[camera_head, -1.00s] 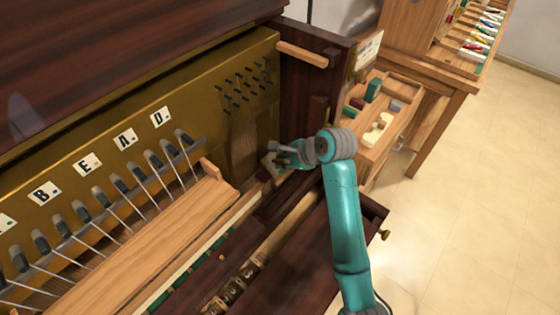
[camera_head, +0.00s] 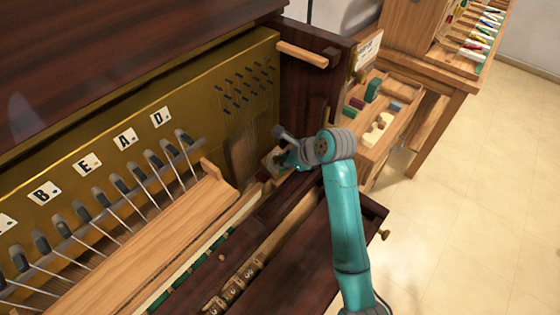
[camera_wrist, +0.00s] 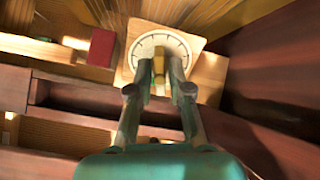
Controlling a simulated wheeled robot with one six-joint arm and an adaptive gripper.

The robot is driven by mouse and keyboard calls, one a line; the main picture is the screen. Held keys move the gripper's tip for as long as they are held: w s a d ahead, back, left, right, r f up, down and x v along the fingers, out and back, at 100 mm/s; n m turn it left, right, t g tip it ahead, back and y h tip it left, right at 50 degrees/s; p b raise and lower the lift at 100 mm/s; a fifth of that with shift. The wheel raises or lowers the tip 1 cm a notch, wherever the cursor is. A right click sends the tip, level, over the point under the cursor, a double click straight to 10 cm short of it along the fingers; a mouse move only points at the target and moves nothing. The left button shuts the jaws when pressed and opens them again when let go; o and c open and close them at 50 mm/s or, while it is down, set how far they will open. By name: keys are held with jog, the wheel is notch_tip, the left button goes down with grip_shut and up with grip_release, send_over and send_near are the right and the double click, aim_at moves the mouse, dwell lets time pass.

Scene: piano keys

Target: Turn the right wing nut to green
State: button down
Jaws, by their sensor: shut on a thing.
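In the wrist view, a gold-brown wing nut (camera_wrist: 158,70) stands at the middle of a round white dial (camera_wrist: 150,41) with dark tick marks. The dial is set on a square wooden block (camera_wrist: 208,72). My gripper (camera_wrist: 160,66) is shut on the wing nut, one finger on each side. In the head view, my gripper (camera_head: 279,152) is at the piano's right end; the wing nut is hidden there.
A dark red block (camera_wrist: 102,47) lies left of the dial. A dark wooden side wall (camera_wrist: 275,75) rises close on the right. In the head view, tuning pins (camera_head: 243,88) and strings are behind the gripper, and a wooden tray of coloured pieces (camera_head: 388,120) stands to the right.

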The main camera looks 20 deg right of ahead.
jog(key=m, duration=0.3)
jog(key=c, duration=1)
grip_release()
jog(key=v, duration=1.1)
dwell(0.9)
jog(key=shift+s, duration=0.1)
dwell(0.4)
